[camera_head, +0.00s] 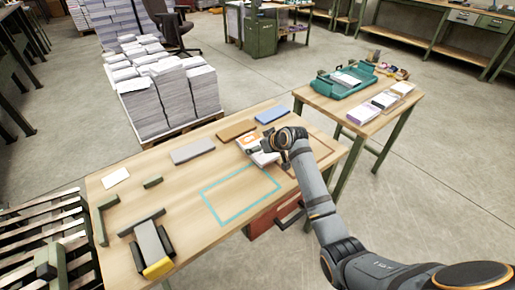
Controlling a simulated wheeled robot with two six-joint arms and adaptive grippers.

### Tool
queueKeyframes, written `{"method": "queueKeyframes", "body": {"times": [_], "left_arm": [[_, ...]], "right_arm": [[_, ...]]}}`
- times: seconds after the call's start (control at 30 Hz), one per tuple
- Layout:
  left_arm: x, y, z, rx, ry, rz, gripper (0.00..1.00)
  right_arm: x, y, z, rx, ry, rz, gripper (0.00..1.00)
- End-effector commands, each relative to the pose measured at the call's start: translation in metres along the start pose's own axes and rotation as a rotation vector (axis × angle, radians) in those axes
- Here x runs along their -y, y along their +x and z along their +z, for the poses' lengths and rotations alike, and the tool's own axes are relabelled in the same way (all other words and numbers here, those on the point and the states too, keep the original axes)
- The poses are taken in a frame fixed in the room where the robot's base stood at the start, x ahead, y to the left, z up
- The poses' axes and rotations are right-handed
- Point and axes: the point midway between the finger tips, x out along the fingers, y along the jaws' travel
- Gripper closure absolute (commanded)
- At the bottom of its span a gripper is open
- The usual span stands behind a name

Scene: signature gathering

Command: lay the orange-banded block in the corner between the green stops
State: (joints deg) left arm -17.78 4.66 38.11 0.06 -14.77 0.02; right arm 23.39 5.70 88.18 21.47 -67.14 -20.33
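The orange-banded block (249,141), white with an orange mark, is near the back right of the wooden table. My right gripper (272,150) is over its right side and covers part of it; I cannot tell whether the fingers are shut on it. My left gripper is not in view.
A cyan outlined rectangle (205,199) marks the table's middle. Grey (192,151), brown (236,130) and blue (271,114) slabs lie along the back. A white card (115,178) is at the left. A yellow-ended grey object (158,268) sits at the front left.

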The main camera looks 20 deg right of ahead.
Motion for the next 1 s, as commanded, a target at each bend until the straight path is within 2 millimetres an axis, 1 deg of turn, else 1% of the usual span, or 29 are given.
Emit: {"method": "queueKeyframes", "body": {"times": [0.17, 0.27, 0.33, 0.37, 0.47, 0.5, 0.57, 0.7, 0.83, 0.9, 1.0], "left_arm": [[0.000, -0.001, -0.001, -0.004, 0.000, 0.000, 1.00], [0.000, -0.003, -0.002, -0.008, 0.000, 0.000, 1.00], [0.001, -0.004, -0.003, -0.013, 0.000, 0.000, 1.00], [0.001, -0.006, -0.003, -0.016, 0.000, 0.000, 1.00], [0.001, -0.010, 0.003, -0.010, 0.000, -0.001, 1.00], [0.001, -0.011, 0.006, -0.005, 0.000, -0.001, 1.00], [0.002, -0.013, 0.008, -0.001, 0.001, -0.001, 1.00], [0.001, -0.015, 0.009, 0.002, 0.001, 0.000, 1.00], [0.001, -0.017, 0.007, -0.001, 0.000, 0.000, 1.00], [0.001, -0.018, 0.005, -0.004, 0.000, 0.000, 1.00], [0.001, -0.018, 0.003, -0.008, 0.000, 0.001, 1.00]], "right_arm": [[0.000, -0.005, -0.006, -0.004, -0.001, 0.001, 0.68], [0.000, -0.013, -0.016, -0.005, -0.001, 0.001, 0.68], [0.000, -0.023, -0.026, -0.005, -0.002, 0.001, 0.68], [0.001, -0.030, -0.028, -0.006, -0.003, 0.001, 0.68], [0.008, -0.064, -0.032, -0.005, -0.004, 0.002, 0.68], [0.011, -0.078, -0.034, -0.005, -0.004, 0.003, 0.68], [0.016, -0.099, -0.037, -0.006, -0.004, 0.002, 0.68], [0.029, -0.137, -0.021, -0.001, -0.004, 0.002, 0.68], [0.038, -0.164, -0.013, -0.001, -0.003, 0.001, 0.68], [0.041, -0.174, -0.009, 0.000, -0.003, 0.002, 0.68], [0.044, -0.182, -0.007, -0.001, -0.002, 0.000, 0.68]]}}
